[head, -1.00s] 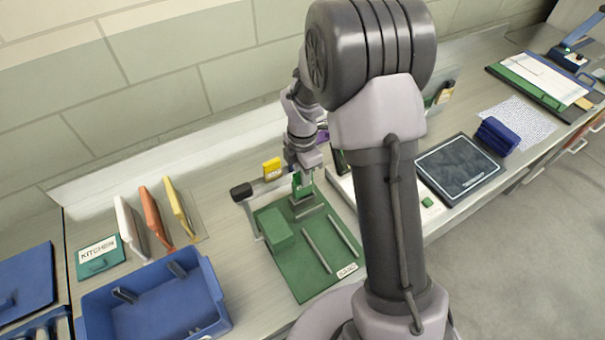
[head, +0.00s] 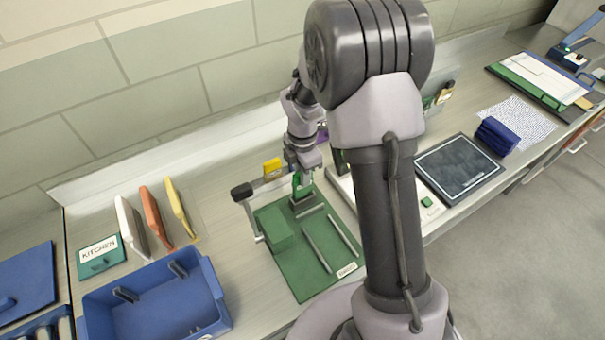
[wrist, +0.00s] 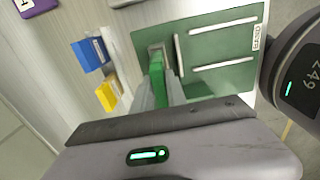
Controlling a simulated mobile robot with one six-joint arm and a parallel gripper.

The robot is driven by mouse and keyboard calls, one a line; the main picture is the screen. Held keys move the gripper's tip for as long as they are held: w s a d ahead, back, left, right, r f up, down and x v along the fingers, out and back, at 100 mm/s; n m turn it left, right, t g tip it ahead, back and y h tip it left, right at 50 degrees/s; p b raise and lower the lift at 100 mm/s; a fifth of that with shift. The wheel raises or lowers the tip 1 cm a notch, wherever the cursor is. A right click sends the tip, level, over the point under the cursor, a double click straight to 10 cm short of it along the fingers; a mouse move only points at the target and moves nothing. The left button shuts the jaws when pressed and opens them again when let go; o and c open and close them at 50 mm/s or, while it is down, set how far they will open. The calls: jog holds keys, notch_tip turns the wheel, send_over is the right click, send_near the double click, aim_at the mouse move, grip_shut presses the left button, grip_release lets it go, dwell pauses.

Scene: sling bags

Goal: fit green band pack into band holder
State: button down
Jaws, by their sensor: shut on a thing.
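The green band pack (head: 302,188) is upright in my gripper (head: 303,174), just above or partly inside the small grey band holder (head: 305,207) on the green board (head: 312,280). In the wrist view my gripper's fingers (wrist: 160,88) are shut on the green pack (wrist: 156,66), and its far end is at the grey holder (wrist: 157,47). The pack is lined up with the holder's mouth. I cannot tell how deep its lower end sits, since the fingers and holder wall hide it.
A green block (head: 275,232) and thin grey rails (head: 317,250) are on the board. A grey bar with a black end (head: 242,191) stands close at the left. A yellow item (head: 271,166) is behind. A blue bin (head: 155,305) stands at front left.

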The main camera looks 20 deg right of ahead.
jog(key=shift+f+b, duration=1.95)
jog(key=shift+f, duration=0.85)
jog(key=c, duration=1.3)
grip_release()
jog(key=shift+o, duration=0.2)
notch_tip(320, 180, up, 17)
jog(key=p, duration=0.4)
jog(key=shift+r, duration=0.2)
